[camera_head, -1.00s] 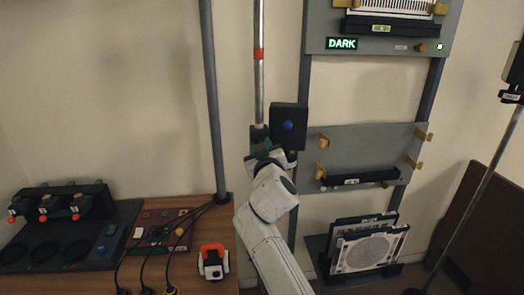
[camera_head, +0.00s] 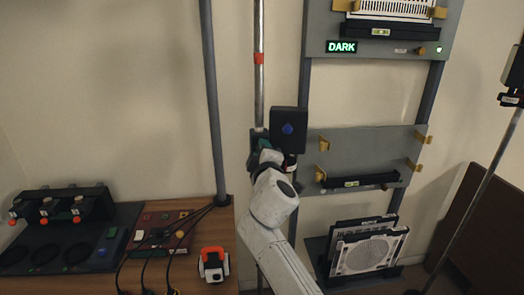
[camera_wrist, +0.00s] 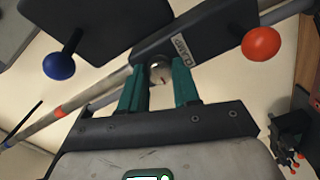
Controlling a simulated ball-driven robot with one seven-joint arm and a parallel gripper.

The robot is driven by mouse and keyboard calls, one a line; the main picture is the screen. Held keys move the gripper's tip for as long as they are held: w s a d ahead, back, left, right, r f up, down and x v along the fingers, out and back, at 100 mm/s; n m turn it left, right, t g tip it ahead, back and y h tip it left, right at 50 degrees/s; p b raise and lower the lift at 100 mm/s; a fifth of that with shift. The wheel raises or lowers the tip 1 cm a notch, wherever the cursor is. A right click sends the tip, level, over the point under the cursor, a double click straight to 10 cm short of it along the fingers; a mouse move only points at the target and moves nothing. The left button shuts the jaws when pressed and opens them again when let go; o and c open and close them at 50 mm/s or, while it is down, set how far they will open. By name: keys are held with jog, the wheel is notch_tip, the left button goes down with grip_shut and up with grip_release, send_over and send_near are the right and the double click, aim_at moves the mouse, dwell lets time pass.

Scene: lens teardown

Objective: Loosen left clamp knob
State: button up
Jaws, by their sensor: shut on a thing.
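In the wrist view, a dark clamp block (camera_wrist: 205,35) with a "CLAMP" label sits on a metal pole (camera_wrist: 35,128). My gripper (camera_wrist: 159,88) has its two teal fingers around a small pale round knob (camera_wrist: 160,70) with a reddish mark, just under the block. The fingers hide its sides. An orange ball (camera_wrist: 262,43) on a dark stem stands at the right of the block. In the head view, my gripper (camera_head: 262,145) is at the pole (camera_head: 259,90), left of a dark box (camera_head: 289,115); the arm hides most of the clamp.
A blue ball knob (camera_head: 287,129) sits on the dark box, close to my wrist. Grey panels with brass clips (camera_head: 370,150) stand to the right, with a "DARK" display (camera_head: 341,46) above. A wooden bench (camera_head: 215,225) with devices and cables is at lower left.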

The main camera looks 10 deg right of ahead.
jog(key=shift+f+n, duration=0.1)
jog(key=shift+n, duration=0.5)
jog(key=o, duration=1.1)
jog(key=shift+c, duration=0.2)
jog(key=s, duration=1)
jog(key=shift+s, duration=0.4)
